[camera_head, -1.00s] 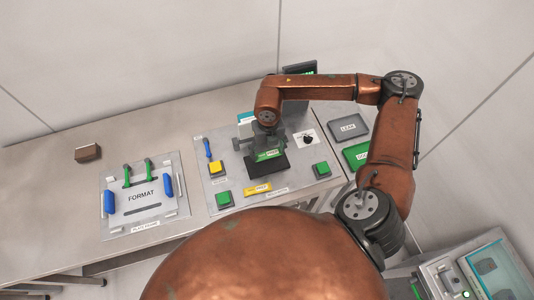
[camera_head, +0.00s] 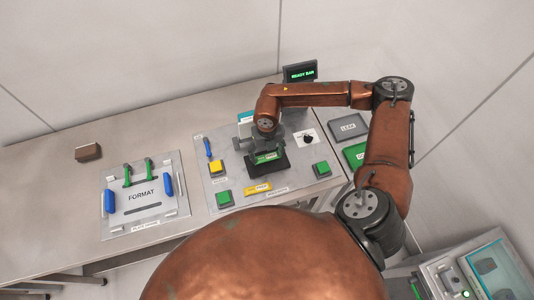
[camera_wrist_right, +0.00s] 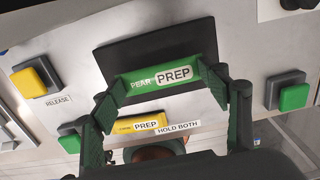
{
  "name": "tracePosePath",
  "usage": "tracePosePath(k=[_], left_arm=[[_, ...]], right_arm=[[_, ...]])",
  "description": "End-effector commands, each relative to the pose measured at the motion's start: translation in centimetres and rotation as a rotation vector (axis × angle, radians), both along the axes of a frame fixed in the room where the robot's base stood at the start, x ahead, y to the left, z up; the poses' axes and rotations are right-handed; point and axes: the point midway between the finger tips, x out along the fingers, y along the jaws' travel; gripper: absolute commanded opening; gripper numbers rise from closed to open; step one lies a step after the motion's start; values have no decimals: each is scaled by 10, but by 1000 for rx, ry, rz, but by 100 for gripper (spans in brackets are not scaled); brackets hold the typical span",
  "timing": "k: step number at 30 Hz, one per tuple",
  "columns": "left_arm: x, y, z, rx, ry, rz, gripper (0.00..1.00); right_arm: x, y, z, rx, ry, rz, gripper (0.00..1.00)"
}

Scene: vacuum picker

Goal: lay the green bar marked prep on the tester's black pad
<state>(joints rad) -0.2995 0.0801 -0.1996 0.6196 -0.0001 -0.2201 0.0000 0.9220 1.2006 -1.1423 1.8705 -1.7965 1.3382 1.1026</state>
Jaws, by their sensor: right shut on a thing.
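The green bar (camera_head: 267,157), labelled PEAR PREP, is held in my right gripper (camera_head: 266,151). In the right wrist view my right gripper (camera_wrist_right: 168,82) has its green fingers shut at the two ends of the green bar (camera_wrist_right: 138,83). The tester's black pad (camera_head: 268,168) lies under the bar in the head view. In the right wrist view the black pad (camera_wrist_right: 150,52) shows behind the bar, which crosses its near edge. I cannot tell whether the bar touches the pad. My left gripper is not in view.
A yellow bar (camera_head: 257,188) marked PREP lies in front of the pad. A yellow button (camera_head: 216,167) and green buttons (camera_head: 224,199) (camera_head: 321,169) flank it. A black knob (camera_head: 308,140), a small display (camera_head: 300,73) and a grey LEAK tray (camera_head: 347,127) are at the right.

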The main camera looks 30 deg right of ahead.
Motion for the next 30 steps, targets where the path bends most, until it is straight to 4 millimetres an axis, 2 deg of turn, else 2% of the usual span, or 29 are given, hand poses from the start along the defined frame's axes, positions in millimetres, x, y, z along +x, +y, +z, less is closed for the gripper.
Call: tracePosePath(k=[8,9,16,25,30], left_arm=[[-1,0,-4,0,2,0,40],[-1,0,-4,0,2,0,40],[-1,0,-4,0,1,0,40],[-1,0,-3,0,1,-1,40],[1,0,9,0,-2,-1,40]], right_arm=[[0,0,-5,0,0,0,44],[0,0,-5,0,0,0,71],[0,0,-5,0,1,0,86],[0,0,-4,0,0,0,86],[0,0,13,-1,-2,0,86]])
